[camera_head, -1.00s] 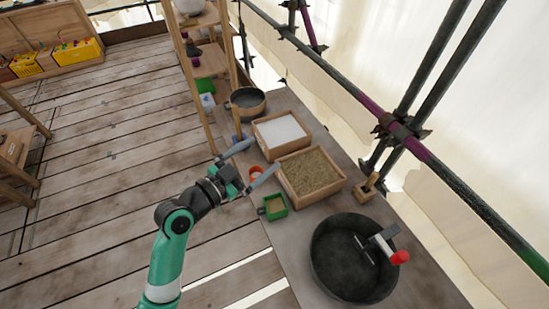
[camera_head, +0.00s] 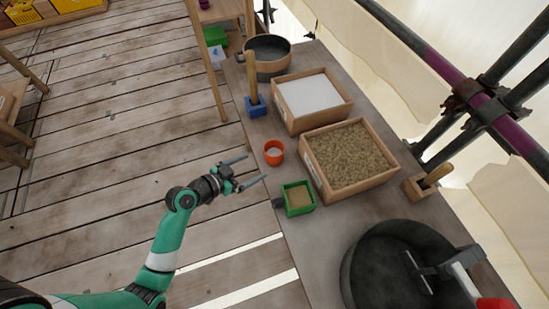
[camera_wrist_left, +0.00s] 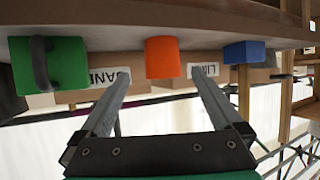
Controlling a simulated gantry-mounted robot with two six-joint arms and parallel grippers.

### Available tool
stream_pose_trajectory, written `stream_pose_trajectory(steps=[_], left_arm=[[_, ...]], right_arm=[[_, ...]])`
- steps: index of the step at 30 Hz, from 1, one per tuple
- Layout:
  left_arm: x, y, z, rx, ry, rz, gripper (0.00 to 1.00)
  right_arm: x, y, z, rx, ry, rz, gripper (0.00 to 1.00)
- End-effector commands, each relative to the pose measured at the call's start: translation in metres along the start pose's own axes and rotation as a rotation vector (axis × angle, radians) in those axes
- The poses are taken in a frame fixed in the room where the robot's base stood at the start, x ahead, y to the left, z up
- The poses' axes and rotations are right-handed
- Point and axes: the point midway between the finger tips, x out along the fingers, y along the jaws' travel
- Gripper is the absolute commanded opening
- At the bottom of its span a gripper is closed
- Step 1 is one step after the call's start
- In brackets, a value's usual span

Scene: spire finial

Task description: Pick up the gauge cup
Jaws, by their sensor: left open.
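An orange round cup (camera_head: 274,153) with a pale inside stands upright near the left edge of the workbench; I take it as the gauge cup. My left gripper (camera_head: 256,168) is open and empty, its fingers apart just off the bench edge, short of the cup. In the left wrist view, which looks upside down, the orange cup (camera_wrist_left: 162,57) shows beyond and between the two spread fingers, not touching them. A green square box (camera_head: 299,198) with a handle stands close by, nearer the camera.
Behind the cup are a sand tray (camera_head: 382,185) and a white-filled lime tray (camera_head: 288,117). A blue block with an upright wooden handle (camera_head: 255,106) stands farther back. A large black basin (camera_head: 365,290) is at the near end. Open plank floor lies left of the bench.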

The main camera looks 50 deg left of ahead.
Motion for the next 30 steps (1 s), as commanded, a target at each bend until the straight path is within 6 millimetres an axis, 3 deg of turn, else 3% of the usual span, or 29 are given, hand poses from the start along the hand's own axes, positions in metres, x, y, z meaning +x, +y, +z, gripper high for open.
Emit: stream_pose_trajectory(steps=[5,12,20,27,30], left_arm=[[0.012,0.0,0.0,0.003,0.002,0.0,1.0],[0.057,0.0,0.0,0.003,0.002,0.001,1.0],[0.069,-0.001,-0.001,0.002,0.002,0.0,1.0],[0.108,-0.003,0.0,0.002,0.001,0.001,1.0],[0.116,-0.003,-0.002,0.002,0.002,0.0,1.0]], right_arm=[[-0.004,0.0,0.003,0.001,0.0,0.0,0.5],[-0.017,0.0,0.016,0.0,0.0,0.0,0.5],[-0.02,0.0,0.018,0.001,0.0,0.0,0.5],[-0.037,0.0,0.034,0.0,0.0,0.0,0.5],[-0.038,0.0,0.035,0.0,0.0,0.0,0.5]])
